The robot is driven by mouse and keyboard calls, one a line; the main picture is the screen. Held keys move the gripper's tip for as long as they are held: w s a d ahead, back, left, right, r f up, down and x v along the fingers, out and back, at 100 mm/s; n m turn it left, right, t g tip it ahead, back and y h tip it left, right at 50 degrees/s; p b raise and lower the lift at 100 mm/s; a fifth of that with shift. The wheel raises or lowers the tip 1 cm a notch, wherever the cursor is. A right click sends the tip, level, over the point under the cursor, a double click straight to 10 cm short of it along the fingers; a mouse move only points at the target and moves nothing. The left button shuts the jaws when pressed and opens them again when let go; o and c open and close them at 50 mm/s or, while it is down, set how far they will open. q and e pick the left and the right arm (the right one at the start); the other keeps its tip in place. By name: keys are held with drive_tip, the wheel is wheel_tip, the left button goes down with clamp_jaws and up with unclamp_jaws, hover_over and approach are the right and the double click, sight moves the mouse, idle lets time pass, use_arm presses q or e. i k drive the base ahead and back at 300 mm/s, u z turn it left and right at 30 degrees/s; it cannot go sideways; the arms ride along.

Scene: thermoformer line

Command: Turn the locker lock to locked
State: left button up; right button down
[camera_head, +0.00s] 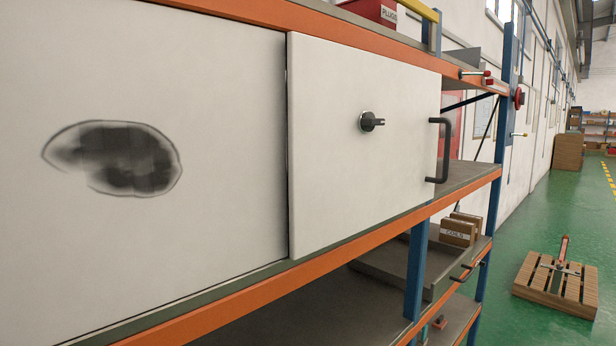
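The locker door (350,130) is a white panel set in the orange-railed rack, with its right edge above the shelf end. The locker lock (371,122) is a dark round boss with a short knob or lever pointing to the right, roughly horizontal. Its locked or unlocked state cannot be read from any marking. A dark bar handle (440,150) stands upright at the door's right edge. Neither of my grippers is in view.
A white panel (230,210) with a dark oval smudge fills the left. Below are a shelf with boxes marked COILS (458,232) and a blue post (416,270).

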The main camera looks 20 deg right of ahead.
sight(368, 121)
drive_tip(key=z, duration=1.2)
